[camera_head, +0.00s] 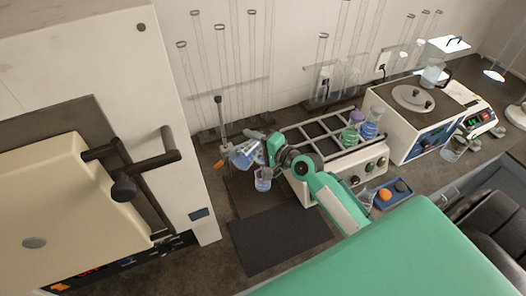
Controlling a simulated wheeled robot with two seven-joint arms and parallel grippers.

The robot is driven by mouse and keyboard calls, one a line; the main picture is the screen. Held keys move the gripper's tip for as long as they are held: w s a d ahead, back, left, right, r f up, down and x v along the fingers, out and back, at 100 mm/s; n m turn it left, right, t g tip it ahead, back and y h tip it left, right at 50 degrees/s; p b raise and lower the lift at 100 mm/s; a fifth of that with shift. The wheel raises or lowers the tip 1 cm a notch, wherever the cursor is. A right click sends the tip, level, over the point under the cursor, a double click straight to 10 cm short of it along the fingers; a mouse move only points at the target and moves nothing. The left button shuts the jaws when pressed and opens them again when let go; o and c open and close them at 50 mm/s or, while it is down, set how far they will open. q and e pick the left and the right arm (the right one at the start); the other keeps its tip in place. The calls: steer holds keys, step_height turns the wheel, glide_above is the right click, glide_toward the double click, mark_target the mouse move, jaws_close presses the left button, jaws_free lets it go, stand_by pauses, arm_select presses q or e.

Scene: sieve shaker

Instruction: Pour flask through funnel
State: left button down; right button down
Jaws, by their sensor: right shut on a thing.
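My right gripper (258,146) reaches in from the lower right and is shut on a flask (242,154) with blue liquid. The flask is held tilted in the air beside a dark upright stand (219,115). A small glass vessel (263,179) with bluish-purple content shows just below the gripper. I cannot make out a funnel clearly; the gripper and flask cover that area. I cannot tell whether liquid is flowing. My left gripper is not in view.
A multi-slot white device (357,160) stands right of the gripper with two flasks (361,125) at its back. A blue tray (390,193) holds an orange ball. A large white oven (180,100) stands left. A dark mat (277,240) lies clear in front.

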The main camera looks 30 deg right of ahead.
steer(key=shift+d+r+m+p, duration=0.15)
steer(key=shift+r+m+p, duration=0.1)
steer(key=shift+m+p, duration=0.35)
stand_by(2.0)
